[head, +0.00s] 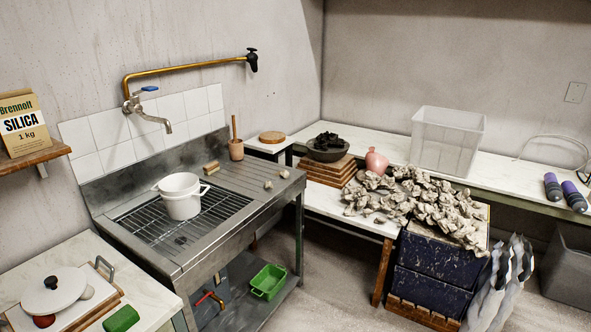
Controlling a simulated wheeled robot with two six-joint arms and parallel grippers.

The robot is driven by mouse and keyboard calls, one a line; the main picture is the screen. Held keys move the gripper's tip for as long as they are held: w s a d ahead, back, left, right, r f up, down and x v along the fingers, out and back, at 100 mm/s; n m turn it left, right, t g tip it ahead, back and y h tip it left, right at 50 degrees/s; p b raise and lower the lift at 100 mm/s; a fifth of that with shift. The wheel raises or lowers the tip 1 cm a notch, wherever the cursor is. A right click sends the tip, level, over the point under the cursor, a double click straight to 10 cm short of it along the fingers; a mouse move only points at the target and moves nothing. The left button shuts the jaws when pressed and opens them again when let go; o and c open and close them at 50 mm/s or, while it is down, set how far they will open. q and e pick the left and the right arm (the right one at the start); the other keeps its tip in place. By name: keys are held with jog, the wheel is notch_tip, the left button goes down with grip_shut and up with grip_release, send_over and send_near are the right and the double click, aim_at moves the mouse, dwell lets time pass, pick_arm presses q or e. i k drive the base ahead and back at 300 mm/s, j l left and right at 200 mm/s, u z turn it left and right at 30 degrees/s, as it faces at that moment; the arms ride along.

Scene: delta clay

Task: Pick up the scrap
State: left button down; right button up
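A large heap of grey-beige clay scrap (425,205) is piled at the right. It covers the top of a dark blue box (432,262) and spreads left onto the white table. Two small pale lumps lie on the sink's drainboard, one lump (268,185) nearer the front and one lump (284,173) farther back; I cannot tell whether they are scrap too. Neither of my grippers shows in the head view.
A metal sink unit (150,260) holds a white pot (181,196) on its rack. A green tub (268,281) sits on its lower shelf. A clear bin (447,140) stands on the back counter. Striped cloth-like items (500,280) stand beside the box. Floor is clear at centre.

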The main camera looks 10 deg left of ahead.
aim_at(284, 175)
jog(key=i+l+u, duration=0.35)
jog(key=i+l, duration=0.9)
